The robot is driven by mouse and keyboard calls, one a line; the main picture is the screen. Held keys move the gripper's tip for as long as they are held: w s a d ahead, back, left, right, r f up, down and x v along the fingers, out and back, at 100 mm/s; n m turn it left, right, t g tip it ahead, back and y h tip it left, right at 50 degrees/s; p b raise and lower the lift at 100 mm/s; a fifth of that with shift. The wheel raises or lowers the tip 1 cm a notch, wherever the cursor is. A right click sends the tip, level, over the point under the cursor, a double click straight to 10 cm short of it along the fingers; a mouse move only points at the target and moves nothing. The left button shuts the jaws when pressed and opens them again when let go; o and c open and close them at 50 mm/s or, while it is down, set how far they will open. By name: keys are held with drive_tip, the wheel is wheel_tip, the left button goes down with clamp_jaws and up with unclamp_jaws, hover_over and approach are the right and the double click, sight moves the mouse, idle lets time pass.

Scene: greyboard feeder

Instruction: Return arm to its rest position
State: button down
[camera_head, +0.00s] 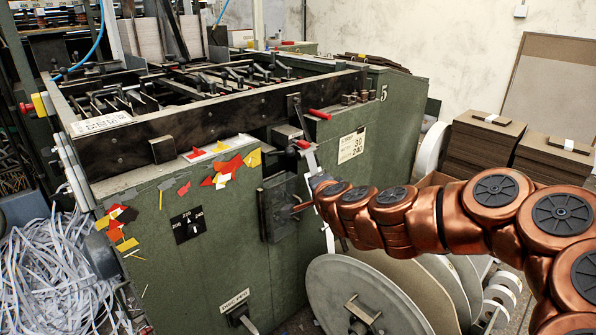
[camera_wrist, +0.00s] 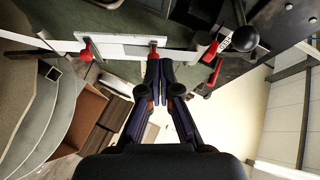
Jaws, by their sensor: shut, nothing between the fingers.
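My gripper (camera_wrist: 159,75) is shut and empty in the wrist view, its two dark fingers together at the middle. A red knob (camera_wrist: 153,47) on a pale metal strip (camera_wrist: 118,47) lies just past the fingertips; I cannot tell whether they touch. In the head view my copper arm (camera_head: 450,225) reaches in from the right, bent, and its far end is close to the green machine's front (camera_head: 235,225). The gripper's fingers are not clear in that view.
Red handles (camera_head: 318,114) stick out from the machine near the arm's end. Large grey discs (camera_head: 360,295) stand below the arm. Stacks of brown board (camera_head: 483,140) are at the right. Shredded paper strips (camera_head: 55,275) lie at the left. A black ball knob (camera_wrist: 245,38) shows in the wrist view.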

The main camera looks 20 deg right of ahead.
drive_tip(key=s+a+r+n+g+y+p, duration=0.1)
drive_tip(key=s+a+r+n+y+p, duration=0.3)
drive_tip(key=a, duration=0.3)
drive_tip(key=s+a+r+n+g+y+p, duration=0.2)
drive_tip(key=s+a+r+n+y+p, duration=0.15)
drive_tip(key=a+r+p, duration=0.3)
drive_tip(key=s+a+r+n+g+p, duration=0.1)
drive_tip(key=s+a+n+g+p, duration=0.1)
drive_tip(key=s+n+g+p, duration=0.3)
drive_tip(key=s+a+r+n+p, duration=0.1)
drive_tip(key=s+a+r+p, duration=0.15)
drive_tip(key=s, duration=0.45)
drive_tip(key=s+d+r+g+h+p, duration=0.2)
drive_tip(key=s+d+p, duration=0.1)
drive_tip(key=s, duration=0.5)
drive_tip(key=s+d+r+n+g+h+p, duration=0.1)
drive_tip(key=s+d+g+p, duration=0.2)
drive_tip(key=s, duration=0.5)
drive_tip(key=s+d+r+g+h+p, duration=0.2)
drive_tip(key=s+d+g+p, duration=0.1)
drive_tip(key=s, duration=0.5)
drive_tip(key=shift+d+r+n+h+p, duration=0.35)
drive_tip(key=shift+d+p, duration=0.45)
drive_tip(key=shift+p, duration=0.05)
